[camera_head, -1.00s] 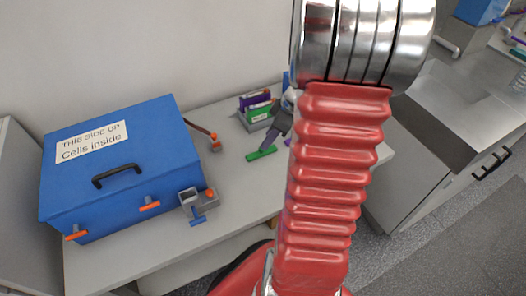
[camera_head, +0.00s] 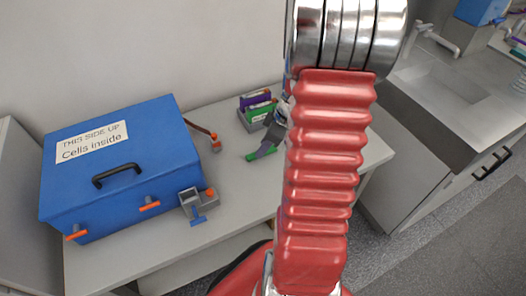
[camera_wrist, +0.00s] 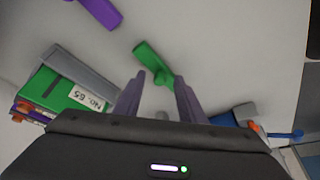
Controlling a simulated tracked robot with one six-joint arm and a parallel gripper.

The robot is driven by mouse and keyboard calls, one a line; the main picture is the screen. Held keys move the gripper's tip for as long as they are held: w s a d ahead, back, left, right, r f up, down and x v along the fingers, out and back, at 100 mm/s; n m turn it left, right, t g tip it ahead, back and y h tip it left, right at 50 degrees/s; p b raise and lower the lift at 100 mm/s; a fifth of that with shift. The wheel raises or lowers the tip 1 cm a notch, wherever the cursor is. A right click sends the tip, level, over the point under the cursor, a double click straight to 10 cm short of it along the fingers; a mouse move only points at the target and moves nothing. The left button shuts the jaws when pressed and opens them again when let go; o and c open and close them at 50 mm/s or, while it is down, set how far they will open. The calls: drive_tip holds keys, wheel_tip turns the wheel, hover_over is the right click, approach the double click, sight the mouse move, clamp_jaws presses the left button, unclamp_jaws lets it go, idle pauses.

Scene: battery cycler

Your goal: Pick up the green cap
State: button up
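The green cap (camera_wrist: 150,60) is a small flat bar lying on the bench, seen ahead of my fingertips in the wrist view. Its near end points toward the gap between the fingers. It also shows in the head view (camera_head: 251,157), where my gripper (camera_head: 268,145) partly covers it. In the wrist view my gripper (camera_wrist: 160,76) is open, with two grey fingers apart and nothing between them. I cannot tell the exact height of the fingertips above the bench.
A purple cap (camera_wrist: 100,12) lies beyond the green one. A grey holder (camera_wrist: 78,68) with green and purple cells stands at left in the wrist view. A blue part (camera_wrist: 224,119) lies at right. A large blue box (camera_head: 125,165) and a grey fixture (camera_head: 192,201) occupy the left bench.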

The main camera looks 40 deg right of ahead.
drive_tip(key=shift+c, duration=0.4)
clamp_jaws()
wheel_tip(320, 180, up, 10)
idle(0.7)
drive_tip(key=shift+s, duration=0.1)
idle(0.5)
